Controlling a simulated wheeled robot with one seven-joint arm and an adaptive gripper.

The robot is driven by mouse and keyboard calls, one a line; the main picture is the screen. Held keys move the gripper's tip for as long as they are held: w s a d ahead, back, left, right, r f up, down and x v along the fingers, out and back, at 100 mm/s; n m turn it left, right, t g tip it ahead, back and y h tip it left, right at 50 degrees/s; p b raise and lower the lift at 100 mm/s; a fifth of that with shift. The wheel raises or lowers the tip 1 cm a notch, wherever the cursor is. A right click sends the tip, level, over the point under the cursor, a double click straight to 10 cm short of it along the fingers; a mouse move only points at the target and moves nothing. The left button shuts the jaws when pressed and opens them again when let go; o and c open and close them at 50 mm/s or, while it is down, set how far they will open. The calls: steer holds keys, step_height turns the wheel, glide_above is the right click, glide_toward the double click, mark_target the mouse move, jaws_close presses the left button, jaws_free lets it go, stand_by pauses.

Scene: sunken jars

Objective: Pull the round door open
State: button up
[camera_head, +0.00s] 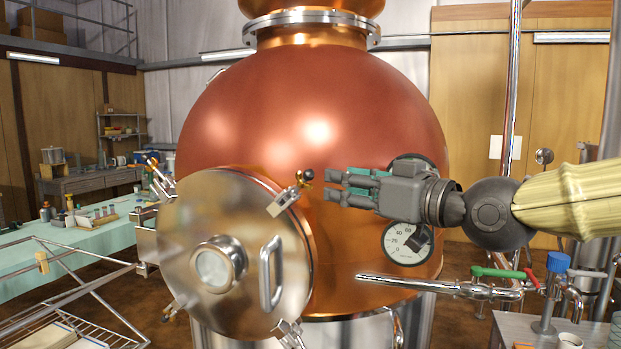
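The round door (190,255) is a brushed metal disc on the front of a large copper vessel (310,110). It has a small round glass port (214,268) in its middle and an upright curved handle (270,272) on its right side. A clamp with a dark knob (290,194) sits at the door's upper right, and another clamp (289,334) at its lower right. Hinge-like fittings show at its left edge. My gripper (332,188) points left, above and right of the handle, near the dark knob but apart from it. Its fingers look parted, with nothing visible between them.
A metal pipe (440,286) with red and green valve levers runs below my arm. A wire rack (70,315) and a cloth-covered table (75,250) with jars stand at the left.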

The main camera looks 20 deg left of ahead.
mark_target(309, 181)
steer(key=p+x, duration=0.1)
steer(key=x, duration=0.8)
steer(key=shift+w+a+p, duration=0.1)
steer(key=shift+a+p, duration=0.2)
